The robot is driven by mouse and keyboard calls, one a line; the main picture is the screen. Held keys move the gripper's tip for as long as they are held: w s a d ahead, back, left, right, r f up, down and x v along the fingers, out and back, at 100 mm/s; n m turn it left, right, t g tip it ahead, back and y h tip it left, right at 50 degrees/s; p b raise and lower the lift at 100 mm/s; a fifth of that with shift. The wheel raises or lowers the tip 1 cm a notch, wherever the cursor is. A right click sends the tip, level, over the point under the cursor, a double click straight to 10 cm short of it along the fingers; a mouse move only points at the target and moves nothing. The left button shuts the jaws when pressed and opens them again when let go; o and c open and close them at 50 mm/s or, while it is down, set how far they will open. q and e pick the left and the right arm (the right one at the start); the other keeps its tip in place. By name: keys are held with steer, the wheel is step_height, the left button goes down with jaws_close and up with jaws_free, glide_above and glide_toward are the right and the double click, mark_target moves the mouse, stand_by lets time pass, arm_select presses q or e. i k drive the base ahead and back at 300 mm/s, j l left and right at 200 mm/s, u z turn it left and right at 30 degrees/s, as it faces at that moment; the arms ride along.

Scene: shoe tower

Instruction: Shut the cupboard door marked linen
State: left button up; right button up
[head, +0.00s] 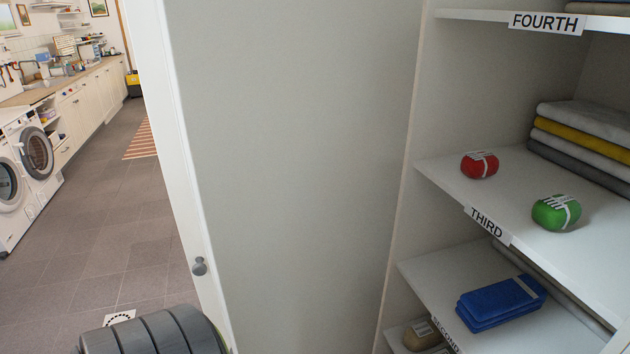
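An open cupboard door (300,160) fills the middle of the head view, its pale grey inner face showing. Its white free edge is on the left, with a small round grey knob (198,266) low on that edge. The door meets the cupboard (400,220) on the right, whose shelves are exposed. No linen mark is visible on the door. A dark grey ribbed arm part of mine shows at the bottom left, close to the door's lower free edge; I cannot tell whether they touch. Neither gripper is in view.
Blue folded items (500,302) lie on a shelf below. Tiled floor (110,230) left of the door is open; washing machines (35,155) stand far left.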

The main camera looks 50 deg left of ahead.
mark_target(293, 117)
steer(key=k+j, duration=0.15)
steer(key=j, duration=0.25)
steer(key=k+j, duration=0.1)
steer(key=j, duration=0.25)
steer(key=k+j, duration=0.15)
steer(key=j, duration=0.25)
steer(key=k+j+z, duration=0.1)
steer(key=j, duration=0.3)
steer(key=k+j, duration=0.2)
steer(key=j, duration=0.15)
steer(key=i+j, duration=0.1)
steer(key=j, duration=0.45)
